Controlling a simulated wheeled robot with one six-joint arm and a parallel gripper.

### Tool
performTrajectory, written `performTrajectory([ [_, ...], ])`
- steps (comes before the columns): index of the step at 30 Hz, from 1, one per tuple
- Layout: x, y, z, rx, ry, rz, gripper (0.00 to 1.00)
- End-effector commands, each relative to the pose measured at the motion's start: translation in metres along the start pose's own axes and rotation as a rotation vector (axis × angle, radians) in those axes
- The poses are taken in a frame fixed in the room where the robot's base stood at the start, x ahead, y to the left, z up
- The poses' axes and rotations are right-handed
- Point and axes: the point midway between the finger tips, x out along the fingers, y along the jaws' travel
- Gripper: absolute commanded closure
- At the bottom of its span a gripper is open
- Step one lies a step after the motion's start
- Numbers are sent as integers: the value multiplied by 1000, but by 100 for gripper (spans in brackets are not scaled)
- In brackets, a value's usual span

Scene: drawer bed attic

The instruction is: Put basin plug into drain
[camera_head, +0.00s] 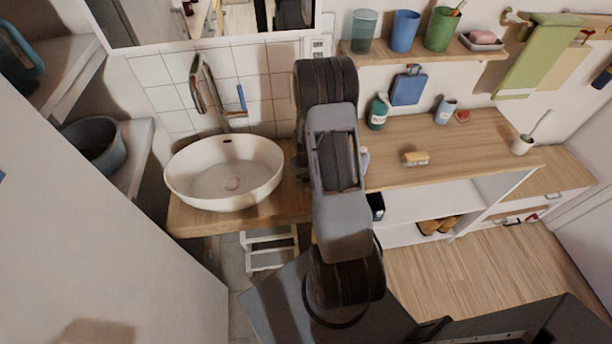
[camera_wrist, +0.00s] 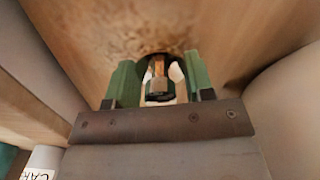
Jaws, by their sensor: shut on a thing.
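The white oval basin (camera_head: 200,185) stands on a wooden counter at the left in the head view. My gripper (camera_wrist: 158,84) shows in the wrist view with two green fingers, shut on a small dark, round piece with a brass-coloured middle, which looks like the basin plug (camera_wrist: 157,88). The fingers are over a wooden surface. In the head view my arm hides the gripper and the plug, to the right of the basin.
The wooden counter (camera_head: 465,150) holds a green bottle (camera_head: 378,112), a brush (camera_head: 415,158) and cups. A shelf (camera_head: 420,52) with several tumblers hangs above. A faucet (camera_head: 222,115) rises behind the basin. In the wrist view a pale rounded surface (camera_wrist: 295,110) is close at the right.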

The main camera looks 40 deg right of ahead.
Motion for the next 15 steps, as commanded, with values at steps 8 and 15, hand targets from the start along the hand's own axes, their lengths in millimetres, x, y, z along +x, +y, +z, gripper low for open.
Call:
performTrajectory([
  [8, 3, 0, 0, 0, 0, 0, 35],
  [15, 2, 0, 0, 0, 0, 0, 26],
])
